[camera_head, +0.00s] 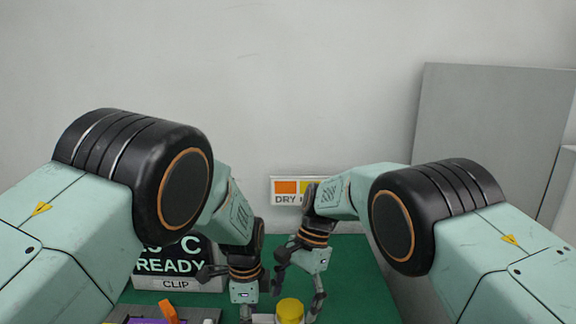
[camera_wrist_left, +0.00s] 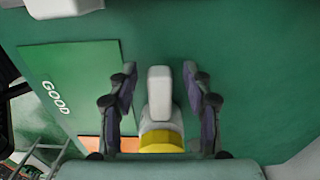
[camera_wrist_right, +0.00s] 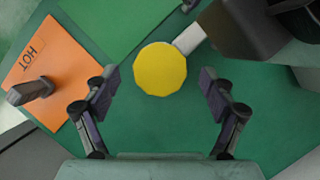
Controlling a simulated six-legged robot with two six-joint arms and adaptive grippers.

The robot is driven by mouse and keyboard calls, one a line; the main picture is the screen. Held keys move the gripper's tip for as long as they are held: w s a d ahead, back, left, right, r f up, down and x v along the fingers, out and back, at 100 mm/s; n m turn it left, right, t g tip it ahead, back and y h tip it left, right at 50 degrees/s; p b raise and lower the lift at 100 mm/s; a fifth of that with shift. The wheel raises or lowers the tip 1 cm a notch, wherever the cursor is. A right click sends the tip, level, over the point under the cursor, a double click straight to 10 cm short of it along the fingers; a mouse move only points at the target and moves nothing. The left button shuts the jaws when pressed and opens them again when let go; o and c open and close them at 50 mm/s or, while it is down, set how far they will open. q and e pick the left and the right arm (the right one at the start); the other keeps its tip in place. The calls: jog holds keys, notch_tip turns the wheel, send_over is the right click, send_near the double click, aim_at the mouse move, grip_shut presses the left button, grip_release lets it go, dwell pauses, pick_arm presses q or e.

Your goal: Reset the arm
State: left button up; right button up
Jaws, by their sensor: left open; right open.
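A yellow round cap (camera_head: 290,309) sits low in the middle of the head view, with a pale grey-white bar joined to it. In the left wrist view the bar (camera_wrist_left: 160,95) and cap (camera_wrist_left: 161,141) lie between the spread fingers of my left gripper (camera_wrist_left: 160,70), with gaps on both sides. In the right wrist view the cap (camera_wrist_right: 160,69) is between the open fingers of my right gripper (camera_wrist_right: 160,74), touching neither. In the head view my right gripper (camera_head: 299,291) is above the cap and my left gripper (camera_head: 260,311) is beside it, partly cut off.
A green panel marked GOOD (camera_wrist_left: 70,85) and an orange panel marked HOT (camera_wrist_right: 50,60), with a grey knob (camera_wrist_right: 30,91), lie on the green surface (camera_head: 355,280). A READY display (camera_head: 170,264) stands left. A small wall sign (camera_head: 285,187) is partly hidden by my right arm.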

jog(key=shift+w+a+n+g+h, duration=0.15)
jog(key=shift+n+h, duration=0.1)
jog(key=shift+n, duration=0.55)
jog(key=shift+s+n+g+h, duration=0.1)
jog(key=shift+n+g+h, duration=0.1)
jog(key=shift+n, duration=0.6)
jog(key=shift+w+a+n+g+h, duration=0.15)
jog(key=shift+n+h, duration=0.1)
jog(key=shift+n, duration=0.55)
jog(key=shift+s+d+r, duration=0.1)
jog(key=shift+s+r, duration=0.05)
jog(key=shift+r, duration=1.15)
